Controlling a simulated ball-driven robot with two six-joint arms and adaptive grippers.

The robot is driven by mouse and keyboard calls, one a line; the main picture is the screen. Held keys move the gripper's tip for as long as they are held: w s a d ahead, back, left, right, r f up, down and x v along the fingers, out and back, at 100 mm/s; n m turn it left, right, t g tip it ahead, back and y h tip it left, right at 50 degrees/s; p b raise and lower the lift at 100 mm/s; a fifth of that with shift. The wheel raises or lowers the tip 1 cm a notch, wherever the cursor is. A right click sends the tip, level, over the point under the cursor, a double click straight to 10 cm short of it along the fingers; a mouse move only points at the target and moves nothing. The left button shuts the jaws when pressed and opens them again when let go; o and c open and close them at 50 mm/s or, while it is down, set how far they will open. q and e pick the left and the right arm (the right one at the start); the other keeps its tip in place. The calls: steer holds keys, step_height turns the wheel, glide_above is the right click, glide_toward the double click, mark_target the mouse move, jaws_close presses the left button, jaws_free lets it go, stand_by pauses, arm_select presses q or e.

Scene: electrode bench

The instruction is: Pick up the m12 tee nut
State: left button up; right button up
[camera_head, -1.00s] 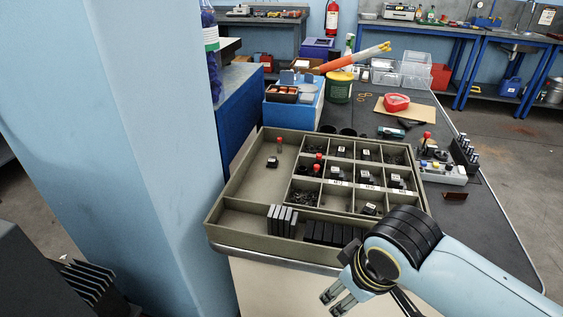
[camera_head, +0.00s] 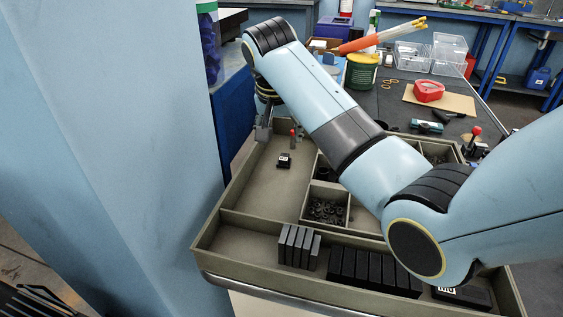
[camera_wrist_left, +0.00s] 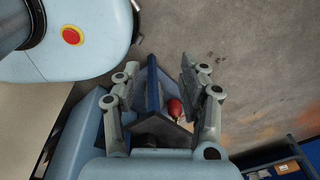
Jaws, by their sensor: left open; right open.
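A small dark block with a white label (camera_head: 284,160) lies in the left compartment of the olive sorting tray (camera_head: 235,217). The label is too small to read, so I cannot tell whether this is the m12 tee nut. Another dark block with a white label (camera_head: 462,297) lies at the tray's front right, partly hidden by my right arm. My right gripper (camera_head: 264,133) is open at the tray's back left edge, to the left of and beyond the first block. My left gripper (camera_wrist_left: 160,90) is open and empty, with the floor beyond it.
My right arm crosses the tray and hides most of its small compartments. Upright grey plates (camera_head: 298,246) and a row of black blocks (camera_head: 375,272) fill the front compartment. A red-tipped pin (camera_head: 292,140) stands near the right gripper.

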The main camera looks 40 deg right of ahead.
mark_target(284, 157)
steer(key=x, duration=0.4)
steer(key=shift+w+d+f+b, duration=0.2)
steer(key=shift+w+f+b, duration=0.1)
steer(key=shift+b, duration=0.1)
steer(key=b+x, duration=0.1)
steer(key=x, duration=0.3)
steer(key=shift+d+f, duration=0.1)
steer(key=shift+f, duration=0.2)
steer(key=shift+w+d+f, duration=0.15)
steer(key=shift+f, duration=0.15)
steer(key=shift+c, duration=0.3)
steer(key=c, duration=1.1)
arm_select(q)
steer(key=shift+s+a+f, duration=0.25)
steer(key=shift+s+f, duration=0.7)
steer(key=shift+f, duration=0.3)
arm_select(e)
jaws_close()
steer(key=shift+r, duration=0.2)
